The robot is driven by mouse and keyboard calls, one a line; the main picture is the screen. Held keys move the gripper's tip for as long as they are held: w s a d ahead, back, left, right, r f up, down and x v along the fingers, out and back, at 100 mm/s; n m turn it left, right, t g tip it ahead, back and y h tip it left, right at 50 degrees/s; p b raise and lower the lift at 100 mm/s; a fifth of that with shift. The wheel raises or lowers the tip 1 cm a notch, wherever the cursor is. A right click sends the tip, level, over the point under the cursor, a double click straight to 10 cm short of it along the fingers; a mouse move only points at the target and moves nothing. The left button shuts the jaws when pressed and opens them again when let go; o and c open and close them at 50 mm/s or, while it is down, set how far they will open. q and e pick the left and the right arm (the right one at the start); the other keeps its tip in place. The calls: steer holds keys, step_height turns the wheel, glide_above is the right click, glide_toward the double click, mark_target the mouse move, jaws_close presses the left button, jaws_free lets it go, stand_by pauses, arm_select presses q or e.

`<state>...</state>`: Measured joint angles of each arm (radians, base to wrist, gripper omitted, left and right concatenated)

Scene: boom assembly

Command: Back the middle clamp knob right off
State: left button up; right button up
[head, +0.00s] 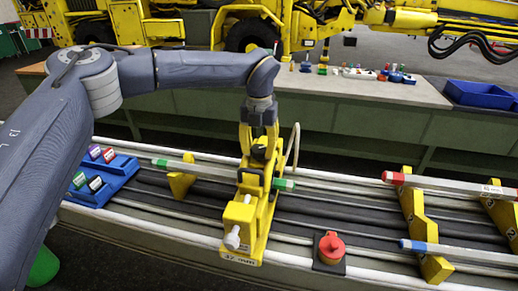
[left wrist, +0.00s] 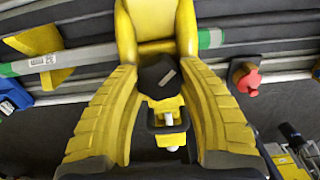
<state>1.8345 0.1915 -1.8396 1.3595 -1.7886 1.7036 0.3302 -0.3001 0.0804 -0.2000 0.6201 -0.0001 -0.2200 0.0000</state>
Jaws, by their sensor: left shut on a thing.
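My left gripper (head: 260,152) comes down onto the clamp's upper part. In the left wrist view its two ribbed yellow fingers close around a dark knob (left wrist: 158,75) with a pale mark. The knob's far side is hidden. My right gripper is not in view.
A red button (head: 332,246) sits on a dark base right of the clamp. Yellow brackets (head: 420,225) hold red-ended and blue-ended bars farther right. A blue tray (head: 120,178) of coloured pieces lies left. A bench (head: 370,118) with small parts and blue bins (head: 480,95) stands behind.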

mark_target(259, 148)
arm_select(q)
steer(key=n, duration=0.4)
steer(key=shift+n, duration=2.6)
steer(key=shift+f, duration=0.1)
steer(key=o, duration=1.3)
steer(key=shift+r, duration=0.2)
step_height(259, 148, up, 12)
steer(key=shift+f, duration=0.15)
